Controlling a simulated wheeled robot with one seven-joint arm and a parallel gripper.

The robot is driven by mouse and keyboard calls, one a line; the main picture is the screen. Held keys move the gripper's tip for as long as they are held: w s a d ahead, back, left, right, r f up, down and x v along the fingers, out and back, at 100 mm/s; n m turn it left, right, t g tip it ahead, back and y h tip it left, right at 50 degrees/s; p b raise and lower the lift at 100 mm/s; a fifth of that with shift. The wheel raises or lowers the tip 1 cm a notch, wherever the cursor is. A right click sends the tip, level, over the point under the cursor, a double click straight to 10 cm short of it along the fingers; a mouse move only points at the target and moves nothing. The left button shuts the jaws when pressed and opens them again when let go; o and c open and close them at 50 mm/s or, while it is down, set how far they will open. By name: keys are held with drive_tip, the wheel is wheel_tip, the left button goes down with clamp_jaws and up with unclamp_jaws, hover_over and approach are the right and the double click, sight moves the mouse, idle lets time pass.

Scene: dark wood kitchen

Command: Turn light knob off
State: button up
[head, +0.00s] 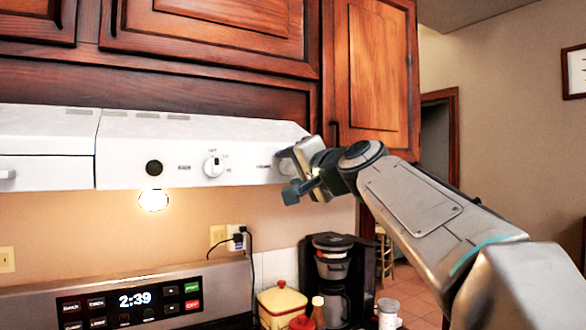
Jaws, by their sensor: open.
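The white range hood (130,140) runs under the cabinets at left. A white knob (213,166) with a small pointer sits mid-front on its panel; its label is too small to read. A second white knob (286,165) is at the hood's right end, partly hidden by my gripper. A lit bulb (153,200) glows under the hood. My gripper (288,174) is open, at the hood's right end, with its fingertips by the second knob, one above and one below. I cannot tell whether they touch it.
Wooden cabinets (215,35) hang directly above the hood. Below are the stove panel (130,300), a coffee maker (333,275), a yellow canister (282,303) and bottles. A plugged outlet (237,238) is on the wall. The space in front of the hood's left part is clear.

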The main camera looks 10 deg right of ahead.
drive_tip(key=c, duration=0.9)
drive_tip(key=shift+c, duration=0.2)
drive_tip(key=shift+f+n+b, duration=0.1)
drive_tip(key=shift+n+b, duration=0.2)
drive_tip(key=shift+b, duration=0.1)
drive_tip(key=shift+f+n+b, duration=0.15)
drive_tip(key=shift+n+b, duration=0.35)
drive_tip(key=shift+b, duration=0.15)
drive_tip(key=n+b, duration=0.2)
drive_tip(key=shift+d+n, duration=0.1)
drive_tip(key=shift+n, duration=0.2)
drive_tip(key=n+b, duration=0.2)
drive_tip(key=n, duration=0.2)
drive_tip(key=shift+d+b, duration=0.1)
drive_tip(key=shift+b, duration=0.3)
drive_tip(key=shift+n+b, duration=0.6)
drive_tip(key=shift+n, duration=1.2)
